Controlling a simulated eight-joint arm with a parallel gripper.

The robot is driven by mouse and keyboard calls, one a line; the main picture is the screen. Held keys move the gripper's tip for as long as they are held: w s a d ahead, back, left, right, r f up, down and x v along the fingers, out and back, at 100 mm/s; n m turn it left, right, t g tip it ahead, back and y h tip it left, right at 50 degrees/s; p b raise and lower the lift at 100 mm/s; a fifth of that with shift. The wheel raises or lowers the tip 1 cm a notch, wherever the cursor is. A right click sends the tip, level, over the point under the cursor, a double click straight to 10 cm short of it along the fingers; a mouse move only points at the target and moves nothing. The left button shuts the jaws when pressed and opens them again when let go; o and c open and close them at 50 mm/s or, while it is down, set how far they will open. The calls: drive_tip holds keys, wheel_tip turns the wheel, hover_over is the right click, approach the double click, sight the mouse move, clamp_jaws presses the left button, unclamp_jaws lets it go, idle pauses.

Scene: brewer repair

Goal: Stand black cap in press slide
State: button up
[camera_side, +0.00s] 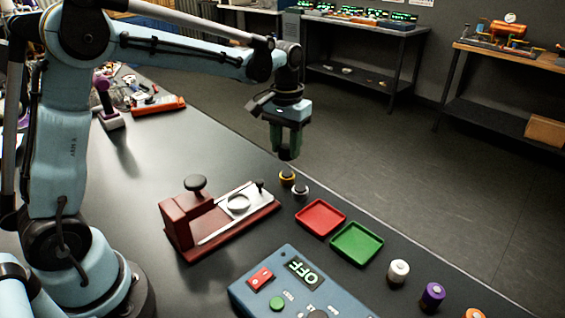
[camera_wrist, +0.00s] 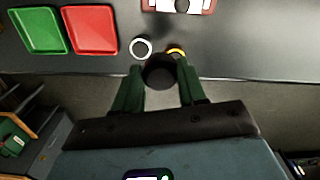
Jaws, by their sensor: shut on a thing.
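My gripper (camera_side: 289,154) hangs above the far edge of the bench, with its green fingers pointing down. In the wrist view my gripper (camera_wrist: 159,80) is shut on the round black cap (camera_wrist: 159,72), which sits between the fingertips. The cap is hard to make out in the side view. The red press (camera_side: 183,222) stands on the bench, to the left of and nearer the camera than my gripper. Its silver slide (camera_side: 221,230) has a round, pale seat (camera_side: 239,203) that looks empty. Only an edge of the press (camera_wrist: 180,5) shows in the wrist view.
A yellow-ringed piece (camera_side: 287,177) and a white-ringed piece (camera_side: 300,191) stand just below my gripper. A red tray (camera_side: 320,217) and a green tray (camera_side: 356,243) lie to the right. A control box (camera_side: 290,290) reading OFF is in front. White (camera_side: 398,271) and purple (camera_side: 432,296) pieces stand farther right.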

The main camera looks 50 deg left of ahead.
hover_over(238, 204)
drive_tip(key=f, duration=0.2)
drive_tip(key=shift+a+f, duration=0.1)
drive_tip(key=shift+f, duration=1.85)
drive_tip(key=shift+f, duration=1.2)
idle(1.2)
drive_tip(key=o, duration=1.2)
drive_tip(key=shift+o, duration=0.3)
drive_tip(key=o, duration=0.3)
